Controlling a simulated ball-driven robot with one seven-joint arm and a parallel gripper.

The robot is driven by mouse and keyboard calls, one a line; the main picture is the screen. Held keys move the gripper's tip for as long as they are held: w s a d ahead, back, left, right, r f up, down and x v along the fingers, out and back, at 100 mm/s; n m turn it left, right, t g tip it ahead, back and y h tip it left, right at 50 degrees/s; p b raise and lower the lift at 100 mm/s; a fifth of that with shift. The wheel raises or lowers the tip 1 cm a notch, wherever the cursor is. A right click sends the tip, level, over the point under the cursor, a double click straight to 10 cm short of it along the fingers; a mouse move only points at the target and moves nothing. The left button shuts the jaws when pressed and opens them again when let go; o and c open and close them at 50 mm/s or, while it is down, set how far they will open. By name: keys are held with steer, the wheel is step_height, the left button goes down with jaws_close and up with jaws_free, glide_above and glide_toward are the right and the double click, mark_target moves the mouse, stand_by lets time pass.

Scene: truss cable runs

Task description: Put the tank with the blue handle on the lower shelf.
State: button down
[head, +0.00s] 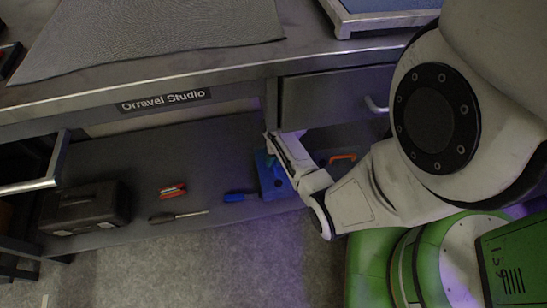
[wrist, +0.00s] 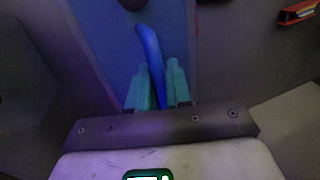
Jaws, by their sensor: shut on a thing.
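The tank (head: 273,183) with the blue handle is a blue, flat-sided body at the lower shelf (head: 225,145), partly hidden by my arm in the head view. In the wrist view the tank (wrist: 105,40) fills the upper middle, and its curved blue handle (wrist: 149,42) runs down between the teal fingers of my gripper (wrist: 160,85). My gripper is shut on this handle. In the head view my gripper is mostly hidden behind my wrist. I cannot tell whether the tank's base touches the shelf.
The workbench top (head: 200,62) and a drawer (head: 325,98) overhang the shelf. On the shelf are a dark toolbox (head: 85,207), a red tool (head: 173,190), a screwdriver (head: 178,215), and a blue-handled item (head: 240,197) close left of the tank. An orange handle (head: 342,157) shows to its right.

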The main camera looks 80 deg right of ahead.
steer(key=shift+d, duration=0.1)
steer(key=c, duration=1.5)
jaws_free()
steer(key=shift+f, duration=0.15)
steer(key=o, duration=0.5)
steer(key=shift+c, duration=0.2)
steer(key=p+v, duration=0.5)
steer(key=v, duration=0.7)
